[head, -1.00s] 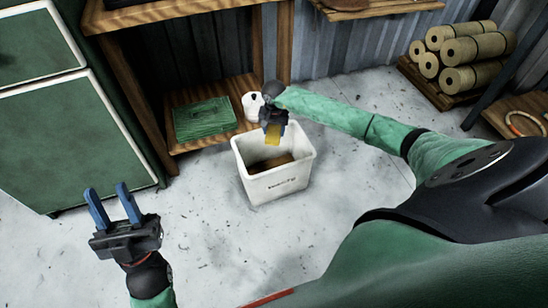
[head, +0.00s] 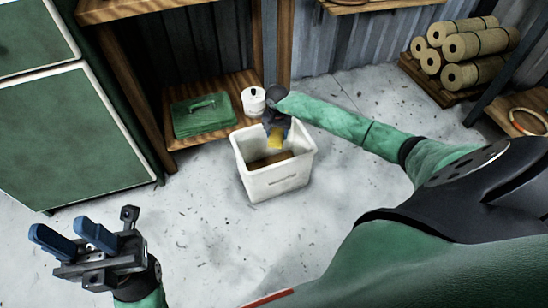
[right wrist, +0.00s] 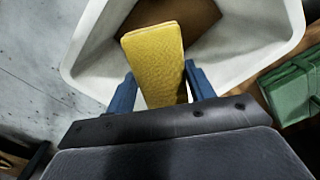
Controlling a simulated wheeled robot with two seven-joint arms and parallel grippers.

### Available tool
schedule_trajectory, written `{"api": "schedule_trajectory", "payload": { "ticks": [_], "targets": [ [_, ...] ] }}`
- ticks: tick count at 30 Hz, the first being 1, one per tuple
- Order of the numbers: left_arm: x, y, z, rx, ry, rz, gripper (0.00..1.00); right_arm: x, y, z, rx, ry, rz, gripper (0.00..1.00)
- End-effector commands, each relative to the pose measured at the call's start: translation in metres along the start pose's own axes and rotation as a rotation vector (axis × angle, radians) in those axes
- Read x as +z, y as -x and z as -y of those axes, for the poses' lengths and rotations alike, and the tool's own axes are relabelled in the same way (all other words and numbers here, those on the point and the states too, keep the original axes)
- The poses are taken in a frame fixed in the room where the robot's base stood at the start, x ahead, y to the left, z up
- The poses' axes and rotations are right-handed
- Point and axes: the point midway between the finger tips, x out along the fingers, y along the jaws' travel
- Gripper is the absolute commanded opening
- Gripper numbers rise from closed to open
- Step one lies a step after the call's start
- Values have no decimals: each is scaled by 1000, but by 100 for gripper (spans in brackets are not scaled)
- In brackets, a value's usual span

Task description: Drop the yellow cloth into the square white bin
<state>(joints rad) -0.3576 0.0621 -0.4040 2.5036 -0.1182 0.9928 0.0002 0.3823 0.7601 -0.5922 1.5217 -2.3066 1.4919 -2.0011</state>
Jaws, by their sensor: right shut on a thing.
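The yellow cloth (head: 276,142) hangs from my right gripper (head: 275,127), which is shut on it over the mouth of the white bin (head: 277,184). In the right wrist view the yellow cloth (right wrist: 155,62) is a folded, flat piece between the blue fingers of my right gripper (right wrist: 160,92). The square white bin (right wrist: 268,48) lies beyond it, with a brown surface at its bottom. My left gripper (head: 72,238) is open and empty at the lower left, over the floor and away from the bin.
A green cabinet (head: 80,135) stands at left. Rolled bundles (head: 470,50) lie at the back right. The floor around the bin is mostly clear.

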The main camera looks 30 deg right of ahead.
Motion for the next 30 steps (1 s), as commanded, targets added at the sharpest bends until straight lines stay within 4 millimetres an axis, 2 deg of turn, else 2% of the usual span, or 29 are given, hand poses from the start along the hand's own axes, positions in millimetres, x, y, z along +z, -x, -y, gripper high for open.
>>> {"api": "schedule_trajectory", "payload": {
  "ticks": [1,6,20,21,24,30],
  "targets": [
    [1,5,-1,-4,7,0,36,1,-11,0,0,-1,2,32],
    [3,7,-2,-13,25,-4,36,0,-23,0,0,0,1,32],
    [4,8,-3,-18,35,-6,36,0,-29,0,0,1,0,32],
    [4,8,-3,-18,35,-6,36,0,-29,0,0,1,0,57],
    [4,8,-3,-18,35,-6,36,0,-29,0,0,1,0,77],
    [4,8,-3,-18,35,-6,36,0,-29,0,0,1,0,79]
  ]
}}
